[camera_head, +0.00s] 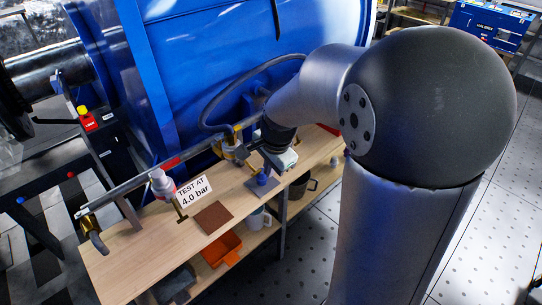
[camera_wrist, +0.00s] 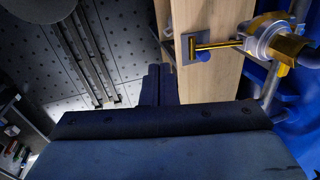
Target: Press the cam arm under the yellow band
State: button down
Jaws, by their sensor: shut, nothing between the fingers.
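A brass-coloured coupling (camera_head: 232,148) sits on the pipe above the wooden bench, left of my gripper. In the wrist view the coupling (camera_wrist: 265,36) is at the upper right, with a yellow part (camera_wrist: 287,48) on its near side. A brass arm (camera_wrist: 218,45) appears to reach left from it, over a dark square plate with a blue piece (camera_wrist: 203,56). I cannot tell for sure which part is the cam arm or the yellow band. My gripper (camera_wrist: 159,72) is shut and empty, apart from the coupling. In the head view its fingertips are hard to make out.
The wooden bench (camera_head: 150,229) holds a white bottle (camera_head: 160,181), a "TEST AT 4.0 bar" sign (camera_head: 194,190) and a brown mat (camera_head: 214,218). A large blue tank (camera_head: 200,60) and a hose (camera_head: 205,108) stand behind.

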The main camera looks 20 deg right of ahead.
aim_at(260, 170)
jog(key=shift+w+a+f+p, duration=0.2)
jog(key=shift+w+a+f, duration=0.05)
jog(key=shift+w+f, duration=0.5)
jog(key=shift+w+a+f+p, duration=0.25)
jog(key=shift+w+f, duration=0.4)
jog(key=shift+f, duration=0.1)
jog(key=shift+w+a+f+p, duration=0.2)
jog(key=shift+w+a+f, duration=0.05)
jog(key=shift+w+f, duration=0.5)
